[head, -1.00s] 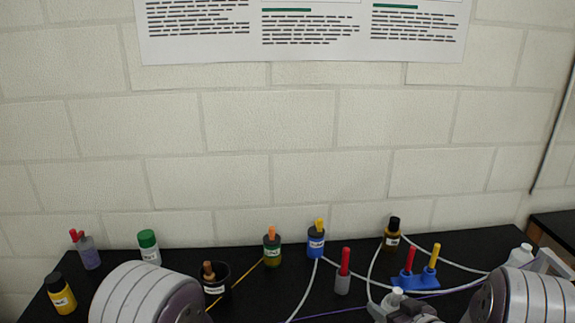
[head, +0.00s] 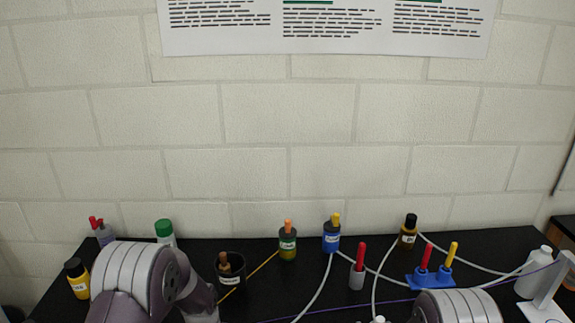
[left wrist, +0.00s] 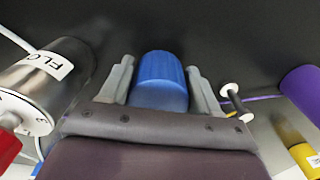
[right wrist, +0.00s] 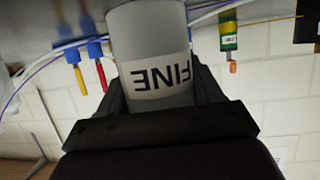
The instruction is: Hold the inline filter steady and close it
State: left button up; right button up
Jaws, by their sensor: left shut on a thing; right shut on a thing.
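My left gripper (left wrist: 158,82) is shut on a blue ribbed cylinder (left wrist: 160,75), which sits between its two grey fingers in the left wrist view. My right gripper (right wrist: 160,85) is shut on a pale grey-white cylinder (right wrist: 150,35) in the right wrist view. Its label reads FINE and appears upside down. These look like parts of the inline filter, but no view shows both together, so I cannot tell whether they touch. Both grippers are out of the head view, where only my arm links show at the bottom edge.
A metal cylinder labelled FLO (left wrist: 45,85) lies close left of my left gripper. The black bench holds a blue holder (head: 430,281) with red and yellow sticks, a dark cup (head: 231,270), several bottles and loose white tubing (head: 318,290). A white bottle (head: 534,272) stands at right.

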pick_arm(q)
jog(key=shift+s+a+f, duration=0.1)
jog(key=shift+s+a, duration=0.05)
jog(key=shift+a, duration=0.45)
pick_arm(e)
jog(key=shift+s+a, duration=0.1)
jog(key=shift+a, duration=0.75)
jog(key=s+a+n+g+y, duration=0.1)
jog(key=a+n+g+y, duration=0.1)
jog(key=a+n+y, duration=0.2)
jog(key=s+a+n+g+y, duration=0.1)
jog(key=a+n+g+y, duration=0.1)
jog(key=a+n+y, duration=0.2)
jog(key=s+a+f+n+g+y, duration=0.1)
jog(key=a+n+g+y, duration=0.2)
jog(key=a, duration=0.6)
jog(key=shift+s+a+n+y, duration=0.1)
jog(key=shift+s+n+y, duration=0.2)
jog(key=shift+n+y, duration=0.6)
